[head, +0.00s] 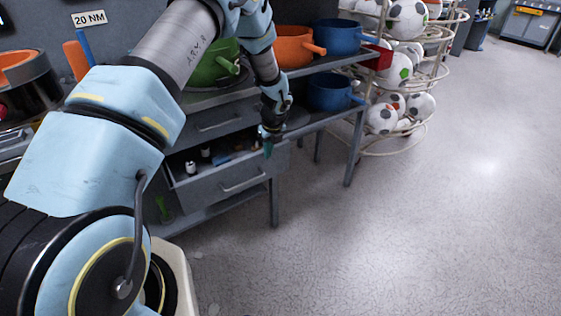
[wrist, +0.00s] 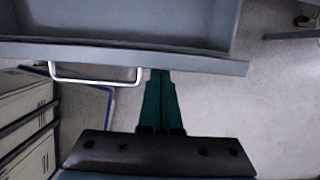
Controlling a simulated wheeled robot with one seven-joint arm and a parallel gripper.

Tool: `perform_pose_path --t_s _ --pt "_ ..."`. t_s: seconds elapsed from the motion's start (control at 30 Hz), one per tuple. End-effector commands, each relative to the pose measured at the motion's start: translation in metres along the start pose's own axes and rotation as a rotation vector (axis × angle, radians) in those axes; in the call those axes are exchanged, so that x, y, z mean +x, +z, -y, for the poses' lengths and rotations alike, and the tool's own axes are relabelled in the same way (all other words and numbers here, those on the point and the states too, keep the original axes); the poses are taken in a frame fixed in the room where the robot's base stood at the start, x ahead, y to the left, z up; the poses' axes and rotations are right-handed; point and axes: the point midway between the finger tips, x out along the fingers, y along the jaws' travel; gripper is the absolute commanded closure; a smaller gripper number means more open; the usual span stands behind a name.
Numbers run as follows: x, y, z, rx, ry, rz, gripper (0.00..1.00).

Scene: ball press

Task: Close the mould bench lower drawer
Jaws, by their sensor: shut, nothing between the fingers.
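The lower drawer (head: 235,182) of the grey mould bench stands pulled out, with small items inside it. Its front panel and bar handle (head: 243,184) face the open floor. In the wrist view the drawer front (wrist: 205,62) crosses the upper part, with the handle (wrist: 95,80) to the left of my fingers. My gripper (head: 267,148) is shut and empty, pointing down at the right end of the drawer front. In the wrist view its green fingers (wrist: 160,75) reach the edge of the front panel. I cannot tell whether they touch it.
An upper drawer (head: 220,120) above looks shut. Green (head: 213,62), orange (head: 295,48) and blue (head: 338,37) pots stand on the bench. A wire rack of footballs (head: 383,118) stands behind right. The floor in front (head: 400,230) is clear.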

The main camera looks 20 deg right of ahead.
Motion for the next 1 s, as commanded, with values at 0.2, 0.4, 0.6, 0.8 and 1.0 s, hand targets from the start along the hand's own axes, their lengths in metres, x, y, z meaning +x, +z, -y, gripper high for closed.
perform_pose_path --t_s 0.2,0.4,0.6,0.8,1.0 --pt "0.009 0.037 0.000 -0.003 -0.001 0.001 1.00" --pt "0.013 0.054 0.000 0.000 0.000 0.001 1.00" --pt "0.014 0.057 0.001 0.001 0.000 0.000 1.00" --pt "0.014 0.057 0.001 0.001 0.000 0.000 1.00" --pt "0.014 0.056 0.001 0.002 0.000 0.000 1.00"
